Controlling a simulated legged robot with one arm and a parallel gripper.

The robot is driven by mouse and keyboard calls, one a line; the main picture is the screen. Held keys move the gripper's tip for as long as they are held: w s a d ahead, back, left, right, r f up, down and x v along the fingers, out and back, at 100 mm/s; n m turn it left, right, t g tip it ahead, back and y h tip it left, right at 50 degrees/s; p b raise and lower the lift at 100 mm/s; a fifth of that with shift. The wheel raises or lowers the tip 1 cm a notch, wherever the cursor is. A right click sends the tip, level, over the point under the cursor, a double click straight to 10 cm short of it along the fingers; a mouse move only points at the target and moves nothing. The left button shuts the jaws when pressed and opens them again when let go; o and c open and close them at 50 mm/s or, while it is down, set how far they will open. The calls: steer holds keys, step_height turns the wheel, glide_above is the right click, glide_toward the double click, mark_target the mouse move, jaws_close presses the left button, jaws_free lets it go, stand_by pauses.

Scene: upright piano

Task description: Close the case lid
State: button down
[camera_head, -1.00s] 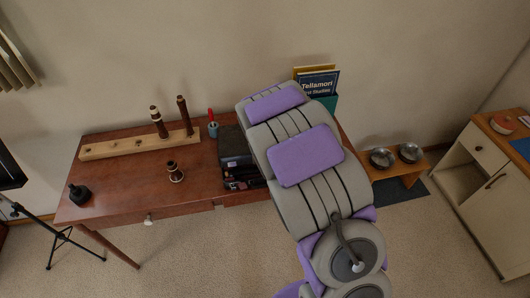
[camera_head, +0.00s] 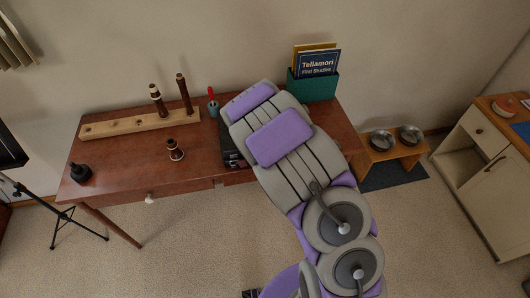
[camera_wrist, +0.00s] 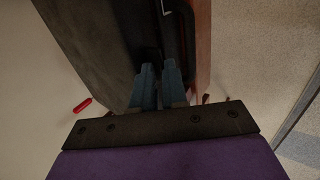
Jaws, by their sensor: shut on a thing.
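The black case (camera_head: 231,150) is on the wooden desk, mostly hidden behind my arm in the head view; only its left side shows, so I cannot tell the lid's angle there. In the wrist view the dark lid (camera_wrist: 95,40) fills the upper left as a broad panel. A black part of the case (camera_wrist: 180,30) lies to its right. My gripper (camera_wrist: 159,82) is shut at the lid's edge, its blue-grey fingertips close together in the dark gap. The exact contact is in shadow. In the head view my gripper is hidden by my arm.
On the desk (camera_head: 115,178) are a wooden stand (camera_head: 128,125) with dark instrument pieces, another piece (camera_head: 175,150), a black bottle (camera_head: 80,172) and a cup with a red-handled tool (camera_head: 212,102). A green book holder (camera_head: 312,86) stands behind my arm. Bowls (camera_head: 382,142) are at right.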

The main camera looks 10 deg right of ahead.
steer(key=c, duration=1.3)
jaws_free()
steer(key=shift+o, duration=0.2)
steer(key=shift+r, duration=0.1)
steer(key=b+v, duration=0.2)
steer(key=v, duration=1.5)
steer(key=shift+s, duration=0.15)
